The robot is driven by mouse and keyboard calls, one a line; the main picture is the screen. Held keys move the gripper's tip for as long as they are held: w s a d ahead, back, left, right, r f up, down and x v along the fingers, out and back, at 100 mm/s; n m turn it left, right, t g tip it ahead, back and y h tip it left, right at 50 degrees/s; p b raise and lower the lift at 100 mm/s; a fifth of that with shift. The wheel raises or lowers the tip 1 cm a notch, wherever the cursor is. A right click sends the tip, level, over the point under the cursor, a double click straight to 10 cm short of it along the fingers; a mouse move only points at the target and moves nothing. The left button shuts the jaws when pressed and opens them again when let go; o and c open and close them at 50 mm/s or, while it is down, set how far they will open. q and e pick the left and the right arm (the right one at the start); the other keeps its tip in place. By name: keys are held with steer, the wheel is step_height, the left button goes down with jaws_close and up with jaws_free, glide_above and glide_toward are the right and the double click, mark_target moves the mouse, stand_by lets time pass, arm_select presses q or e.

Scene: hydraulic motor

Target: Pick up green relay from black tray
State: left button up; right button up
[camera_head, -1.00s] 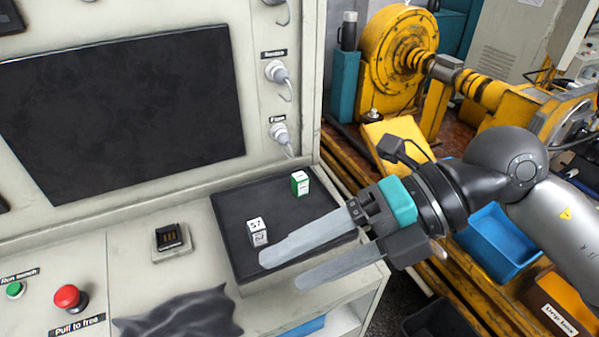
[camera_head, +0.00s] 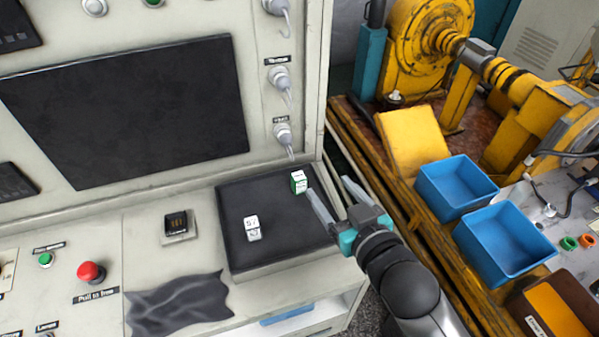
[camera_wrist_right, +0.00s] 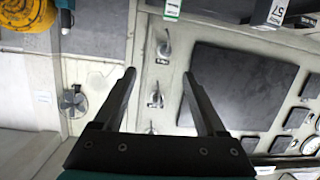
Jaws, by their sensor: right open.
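The green relay (camera_head: 298,182), a small block with a white top, stands upright near the back right corner of the black tray (camera_head: 285,247). It also shows at the top edge of the right wrist view (camera_wrist_right: 172,9). My right gripper (camera_head: 328,186) is open and empty. In the head view its fingers point away from me, just right of the green relay and over the tray's right edge. Its left finger looks close to the relay; I cannot tell whether they touch. The fingers also show in the right wrist view (camera_wrist_right: 158,74). My left gripper is not in view.
A white relay (camera_head: 252,228) stands in the tray's left part. A black socket (camera_head: 177,224) and a dark cloth (camera_head: 180,303) lie left of the tray. The cabinet panel with plugs (camera_head: 283,135) rises behind it. Blue bins (camera_head: 505,242) stand at the right.

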mark_target(300, 178)
step_height(300, 178, down, 4)
steer(key=s+g, duration=0.1)
steer(key=g, duration=0.1)
steer(key=shift+m+h, duration=0.3)
steer(key=x, duration=1.4)
steer(key=shift+w+a+r, duration=0.15)
steer(key=shift+w+a, duration=0.05)
steer(key=shift+a, duration=0.2)
jaws_close()
